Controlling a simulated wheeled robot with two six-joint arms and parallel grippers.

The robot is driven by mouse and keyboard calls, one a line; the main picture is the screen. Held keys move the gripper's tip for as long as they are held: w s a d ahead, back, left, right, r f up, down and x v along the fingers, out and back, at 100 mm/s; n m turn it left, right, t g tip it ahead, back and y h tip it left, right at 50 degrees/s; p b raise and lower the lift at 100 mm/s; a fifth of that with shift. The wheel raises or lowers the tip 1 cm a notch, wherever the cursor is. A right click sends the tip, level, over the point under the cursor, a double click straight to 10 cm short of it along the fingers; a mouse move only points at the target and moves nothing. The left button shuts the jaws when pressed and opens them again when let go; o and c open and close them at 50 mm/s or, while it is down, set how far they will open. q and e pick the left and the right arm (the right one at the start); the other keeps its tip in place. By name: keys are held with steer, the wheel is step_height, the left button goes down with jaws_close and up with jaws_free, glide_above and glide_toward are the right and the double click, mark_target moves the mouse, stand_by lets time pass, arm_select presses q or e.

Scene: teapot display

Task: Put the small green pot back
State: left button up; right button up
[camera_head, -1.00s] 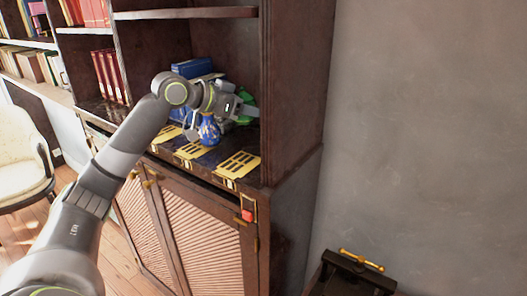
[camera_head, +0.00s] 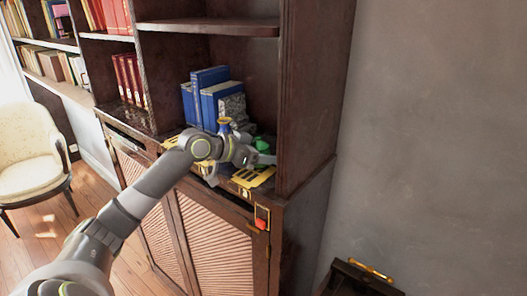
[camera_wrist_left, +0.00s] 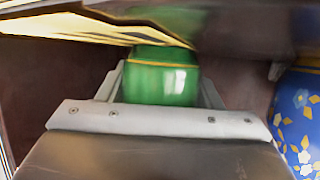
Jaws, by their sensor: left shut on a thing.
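The small green pot (camera_head: 262,146) is held in my left gripper (camera_head: 264,157) at the right end of the cabinet shelf. In the left wrist view the green pot (camera_wrist_left: 162,80) sits between the two fingers, with a yellow band around it. In the head view my gripper hides part of it. I cannot tell whether the pot touches the shelf. A yellow slotted plate (camera_head: 254,177) lies at the shelf's front edge, just below the gripper. My right gripper is not in view.
A blue flowered pot (camera_wrist_left: 299,112) is close beside the gripper; its top (camera_head: 225,123) shows behind my arm. Blue books (camera_head: 205,95) and a grey block (camera_head: 232,107) stand behind. The cabinet's side wall (camera_head: 310,95) is close on the right.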

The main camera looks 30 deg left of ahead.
arm_select(q)
steer(key=shift+d+f, duration=0.1)
steer(key=shift+f, duration=0.05)
steer(key=o, duration=0.9)
steer(key=shift+o, duration=1.4)
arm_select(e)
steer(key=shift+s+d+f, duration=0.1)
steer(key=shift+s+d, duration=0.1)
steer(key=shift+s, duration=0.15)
